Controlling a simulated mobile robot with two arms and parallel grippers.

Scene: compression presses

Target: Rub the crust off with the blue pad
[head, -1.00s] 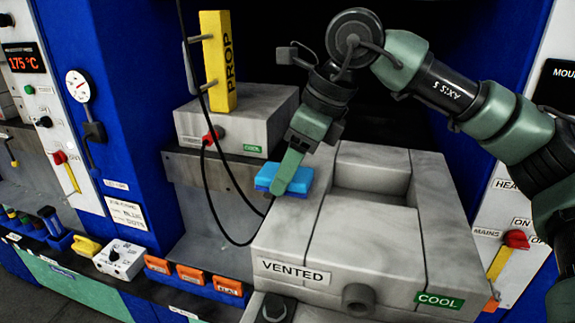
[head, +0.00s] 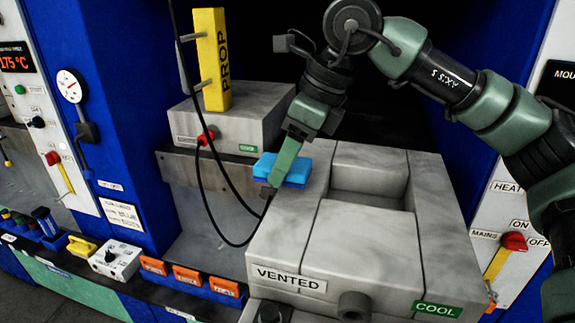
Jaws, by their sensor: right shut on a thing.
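My right gripper (head: 280,180) comes in from the upper right and is shut on the blue pad (head: 296,172). The pad is at the left rear edge of the grey mould block labelled VENTED and COOL (head: 272,235). It appears to rest on the block's top, though my fingers partly cover it and I cannot tell how firmly it touches. The block's top is pale grey with darker mottling. I cannot clearly make out any crust, and the surface under the pad is hidden. My left gripper does not show.
A grey block with a yellow PROP bar (head: 212,60) stands behind left. A black cable (head: 205,195) hangs left of the pad. Orange labelled blocks (head: 187,277), a yellow-handled tool (head: 82,246) and a white knob box (head: 117,260) line the front ledge. A red-handled switch (head: 513,241) is at right.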

